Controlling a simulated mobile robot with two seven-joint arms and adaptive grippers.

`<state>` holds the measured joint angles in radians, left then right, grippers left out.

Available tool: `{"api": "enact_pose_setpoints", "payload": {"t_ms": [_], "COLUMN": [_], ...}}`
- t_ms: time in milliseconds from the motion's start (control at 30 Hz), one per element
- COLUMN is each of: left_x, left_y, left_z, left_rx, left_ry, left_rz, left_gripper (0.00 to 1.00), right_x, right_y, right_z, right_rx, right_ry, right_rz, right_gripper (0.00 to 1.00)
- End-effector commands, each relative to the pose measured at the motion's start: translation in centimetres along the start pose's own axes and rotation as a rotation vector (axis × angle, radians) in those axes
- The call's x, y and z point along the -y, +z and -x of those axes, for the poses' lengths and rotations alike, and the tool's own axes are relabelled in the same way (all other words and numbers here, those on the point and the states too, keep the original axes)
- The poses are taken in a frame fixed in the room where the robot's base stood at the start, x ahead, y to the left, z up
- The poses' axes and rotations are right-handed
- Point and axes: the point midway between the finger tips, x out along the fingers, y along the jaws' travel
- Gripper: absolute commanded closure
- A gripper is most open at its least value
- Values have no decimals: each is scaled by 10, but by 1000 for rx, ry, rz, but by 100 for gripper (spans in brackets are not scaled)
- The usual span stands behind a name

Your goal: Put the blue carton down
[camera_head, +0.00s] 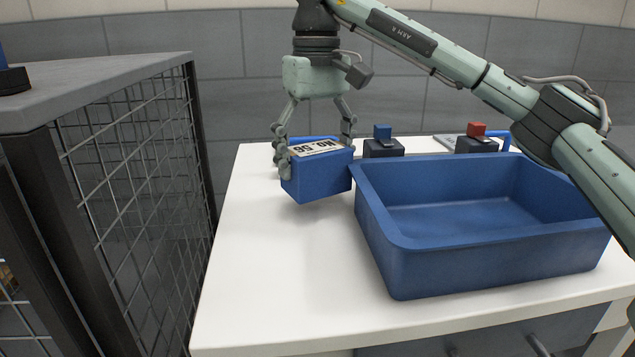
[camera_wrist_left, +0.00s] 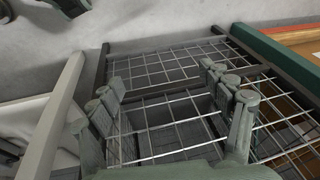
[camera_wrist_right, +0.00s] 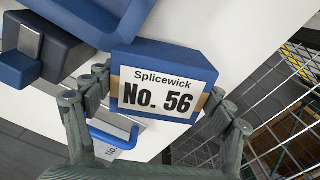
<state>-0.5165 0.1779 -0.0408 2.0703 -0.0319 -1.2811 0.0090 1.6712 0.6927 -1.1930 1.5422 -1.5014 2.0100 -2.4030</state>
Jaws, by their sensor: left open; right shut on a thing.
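The blue carton (camera_head: 318,176) is held by my right gripper (camera_head: 317,160) over the white table, left of the blue tray. Its label reads "Splicewick No. 56", and the carton fills the middle of the right wrist view (camera_wrist_right: 172,58). My right gripper's fingers (camera_wrist_right: 155,105) are shut on its two sides. The carton is slightly tilted in the head view; I cannot tell whether its underside touches the table. My left gripper (camera_wrist_left: 175,100) is open and empty in the left wrist view, in front of a wire mesh; it is not seen in the head view.
The blue tray (camera_head: 375,240) stands empty on the white table (camera_head: 270,270), close beside the carton. Dark blocks with a blue top (camera_head: 383,142) and a red top (camera_head: 476,140) stand behind it. A mesh-sided cabinet (camera_head: 130,150) stands at left. The table's front left is clear.

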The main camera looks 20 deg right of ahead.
Motion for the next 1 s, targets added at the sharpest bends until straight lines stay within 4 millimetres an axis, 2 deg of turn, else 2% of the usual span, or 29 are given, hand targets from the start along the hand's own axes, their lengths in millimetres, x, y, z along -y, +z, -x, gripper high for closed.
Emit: {"api": "enact_pose_setpoints", "payload": {"t_ms": [100, 200, 300, 700, 733, 867, 1000], "left_x": [1, 8, 8, 7, 7, 6, 4], "left_y": [1, -5, -6, -4, -4, -5, -4], "left_z": [-2, 11, 14, 13, 14, 16, 16], "left_rx": [7, -9, -9, -6, -6, -7, -6], "left_ry": [-4, -16, -17, -17, -17, -15, -11], "left_rz": [0, -1, -1, 0, 0, 2, 5], "left_gripper": [21, 21, 21, 21, 21, 21, 21], "right_x": [0, 0, 0, 0, 0, 0, 0], "right_y": [0, 0, 0, 0, 0, 0, 0], "right_z": [-16, -31, -39, -44, -44, -43, -43], "right_rx": [3, 3, 0, -1, 0, 0, 0], "right_ry": [-1, -1, -1, 0, 0, 0, 0], "right_rz": [2, 2, 1, 0, 0, 0, 0], "right_gripper": [57, 57, 57, 57, 18, 1, 0]}}
